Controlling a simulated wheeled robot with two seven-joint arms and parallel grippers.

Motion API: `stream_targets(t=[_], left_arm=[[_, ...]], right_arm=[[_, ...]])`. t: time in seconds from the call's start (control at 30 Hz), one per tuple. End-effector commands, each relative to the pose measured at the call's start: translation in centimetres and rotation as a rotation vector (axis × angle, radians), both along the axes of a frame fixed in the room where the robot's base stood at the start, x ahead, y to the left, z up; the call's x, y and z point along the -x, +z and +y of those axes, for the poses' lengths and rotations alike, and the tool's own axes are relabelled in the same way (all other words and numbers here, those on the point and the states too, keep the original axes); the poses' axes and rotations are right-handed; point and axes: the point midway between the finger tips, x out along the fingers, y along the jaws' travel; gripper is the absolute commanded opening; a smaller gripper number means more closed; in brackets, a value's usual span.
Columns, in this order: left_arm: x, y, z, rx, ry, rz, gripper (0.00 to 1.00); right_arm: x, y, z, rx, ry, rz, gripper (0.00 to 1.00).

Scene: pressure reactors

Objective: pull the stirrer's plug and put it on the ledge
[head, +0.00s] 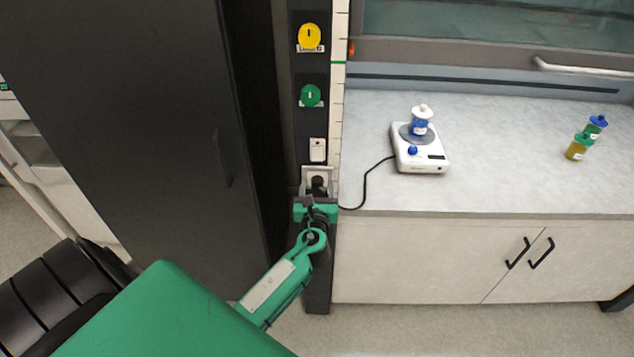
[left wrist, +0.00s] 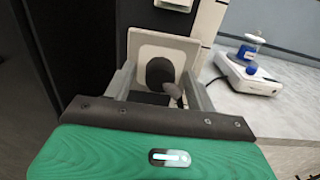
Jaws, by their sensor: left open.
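The stirrer (head: 420,148) is a white hotplate on the bench with a blue bottle on it. It also shows at the right of the left wrist view (left wrist: 246,73). Its black cord (head: 368,180) runs left off the bench to the post. The black plug (left wrist: 160,73) sits in a white wall socket (left wrist: 160,46); in the head view the plug (head: 318,184) shows just above my gripper. My left gripper (head: 317,196) is open in front of the socket, its fingers on either side of the plug. Contact with the plug cannot be told. My right gripper is out of view.
The ledge cannot be made out for certain. A yellow knob (head: 309,36), a green knob (head: 311,96) and a white switch plate (head: 318,150) are above the socket. A dark cabinet (head: 140,120) stands left. Two small bottles (head: 577,149) stand at the bench's right; its middle is clear.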

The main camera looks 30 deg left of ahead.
Motion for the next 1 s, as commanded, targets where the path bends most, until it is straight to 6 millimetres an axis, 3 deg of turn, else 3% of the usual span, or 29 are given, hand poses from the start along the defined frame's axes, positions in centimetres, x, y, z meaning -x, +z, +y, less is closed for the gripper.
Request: stream_targets(t=[1.0], left_arm=[[0.02, 0.06, -0.02, 0.0, 0.0, 0.001, 0.56]], right_arm=[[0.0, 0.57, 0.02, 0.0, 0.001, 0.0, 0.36]])
